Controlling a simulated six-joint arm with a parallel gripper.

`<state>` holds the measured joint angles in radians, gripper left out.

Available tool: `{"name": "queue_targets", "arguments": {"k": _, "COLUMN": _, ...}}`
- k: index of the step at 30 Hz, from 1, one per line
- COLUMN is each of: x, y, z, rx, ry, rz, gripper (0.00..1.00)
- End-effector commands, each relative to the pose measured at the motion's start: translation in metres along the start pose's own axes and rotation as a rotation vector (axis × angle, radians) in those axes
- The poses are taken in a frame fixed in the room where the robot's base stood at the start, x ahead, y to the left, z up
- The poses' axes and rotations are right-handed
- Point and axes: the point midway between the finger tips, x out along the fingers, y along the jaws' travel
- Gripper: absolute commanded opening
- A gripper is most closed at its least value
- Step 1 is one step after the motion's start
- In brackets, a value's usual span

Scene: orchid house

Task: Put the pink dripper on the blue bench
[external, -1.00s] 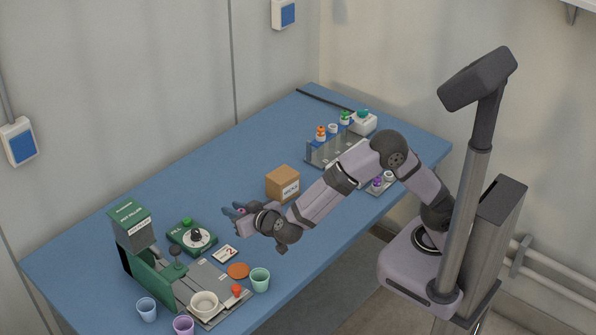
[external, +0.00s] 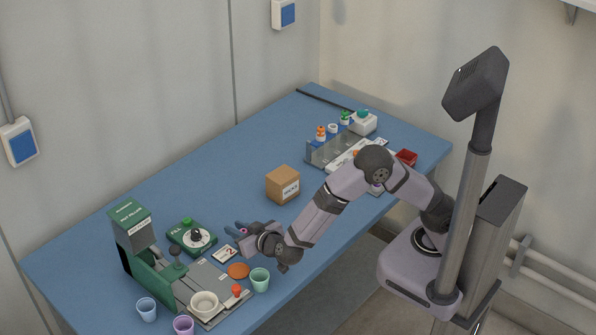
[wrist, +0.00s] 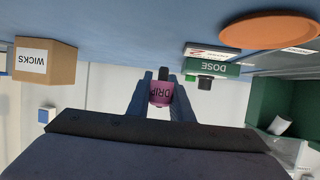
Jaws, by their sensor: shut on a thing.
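The pink dripper (wrist: 160,98), marked DRIP, is held between the two fingers of my gripper (wrist: 159,86) in the wrist view. In the external view only a small pink spot of it shows at my gripper (external: 238,229). My gripper is over the front left part of the blue bench (external: 215,165), near the number card and the orange disc. In the wrist view, which looks upside down, the bench (wrist: 120,28) fills the top and the dripper appears clear of it.
A WICKS box (external: 283,185) stands behind my gripper. A green DOSE device (external: 192,238), a card (external: 225,254), an orange disc (external: 238,271), a green cup (external: 260,280) and a pot filler (external: 135,235) crowd the left.

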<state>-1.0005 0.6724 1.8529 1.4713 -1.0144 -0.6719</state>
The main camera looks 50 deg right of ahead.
Motion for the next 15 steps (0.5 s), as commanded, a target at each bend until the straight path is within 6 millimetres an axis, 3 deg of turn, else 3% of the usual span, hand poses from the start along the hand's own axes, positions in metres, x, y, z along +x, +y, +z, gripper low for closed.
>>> {"name": "queue_targets", "arguments": {"k": 6, "x": 0.010, "y": 0.000, "z": 0.025, "rx": -0.003, "ry": -0.001, "rz": 0.001, "gripper": 0.00}}
{"name": "queue_targets", "arguments": {"k": 15, "x": 0.011, "y": 0.000, "z": 0.027, "rx": 0.000, "ry": 0.000, "rz": 0.000, "gripper": 0.00}}
